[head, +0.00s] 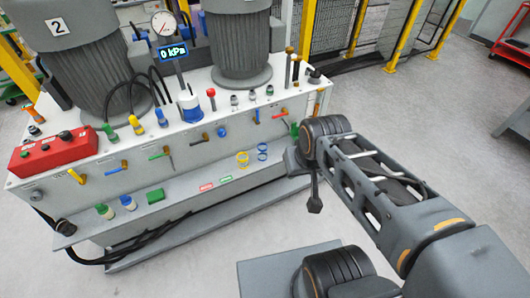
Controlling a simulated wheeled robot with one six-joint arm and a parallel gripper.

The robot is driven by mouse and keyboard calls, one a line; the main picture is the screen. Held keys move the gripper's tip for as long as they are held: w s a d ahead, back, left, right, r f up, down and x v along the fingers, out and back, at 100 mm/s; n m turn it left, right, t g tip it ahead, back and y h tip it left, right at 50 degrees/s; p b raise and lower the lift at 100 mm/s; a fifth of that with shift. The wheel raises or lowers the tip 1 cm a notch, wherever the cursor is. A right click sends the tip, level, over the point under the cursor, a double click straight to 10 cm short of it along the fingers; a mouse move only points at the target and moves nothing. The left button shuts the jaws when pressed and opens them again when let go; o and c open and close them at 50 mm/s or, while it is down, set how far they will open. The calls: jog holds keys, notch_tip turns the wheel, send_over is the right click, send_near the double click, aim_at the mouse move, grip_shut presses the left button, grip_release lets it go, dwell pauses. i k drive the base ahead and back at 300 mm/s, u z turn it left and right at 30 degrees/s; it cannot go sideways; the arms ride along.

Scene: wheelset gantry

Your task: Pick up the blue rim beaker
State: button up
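The blue rim beaker (262,152) looks like a small clear vessel with blue rings. It stands upright at the right part of the low front shelf of the white cabinet. A similar vessel with yellow rings (242,159) stands just left of it. My gripper (314,204) hangs at the end of my arm, to the right of and lower in the picture than the beaker, and apart from it. It is small and dark, and I cannot tell whether its fingers are open. No held object shows.
Coloured valve handles stick out above the shelf. Open floor (420,120) lies right of the cabinet.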

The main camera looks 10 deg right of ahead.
aim_at(263, 147)
jog(key=u, duration=0.15)
jog(key=k, duration=0.45)
jog(key=u, duration=1.3)
jog(key=i, duration=0.85)
jog(key=z, duration=0.8)
jog(key=i, duration=0.6)
jog(key=z, duration=0.5)
